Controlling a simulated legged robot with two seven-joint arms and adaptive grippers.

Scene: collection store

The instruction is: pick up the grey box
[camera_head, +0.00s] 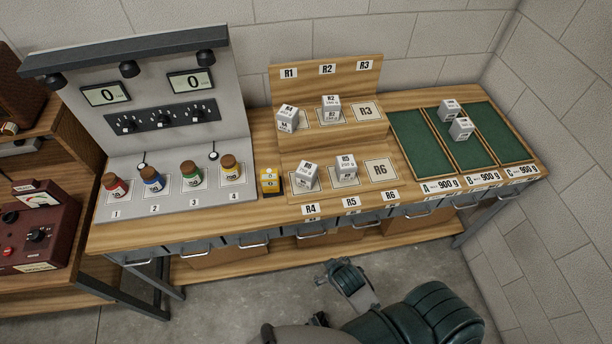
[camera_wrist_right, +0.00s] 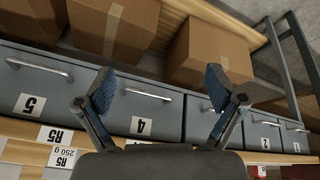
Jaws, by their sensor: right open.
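Several small light-grey labelled boxes are in the head view. On the stepped wooden rack, one box (camera_head: 287,119) is tilted at the upper left place and another box (camera_head: 331,108) is at R2. Below, one box (camera_head: 306,176) stands at R4 and one box (camera_head: 345,166) at R5. Two more boxes, a rear box (camera_head: 449,110) and a front box (camera_head: 461,128), are on the middle green tray. My right gripper (camera_head: 347,284) is open and empty in front of the bench, below its top. Its spread fingers (camera_wrist_right: 158,88) face the drawers in the right wrist view. My left gripper is not visible.
The bench drawers (camera_wrist_right: 152,117) and their handles are in front of my right gripper. Brown cartons (camera_wrist_right: 210,48) are on the shelf under the bench. A grey panel (camera_head: 125,212) with coloured bottles stands at left. Places R3 and R6 are empty.

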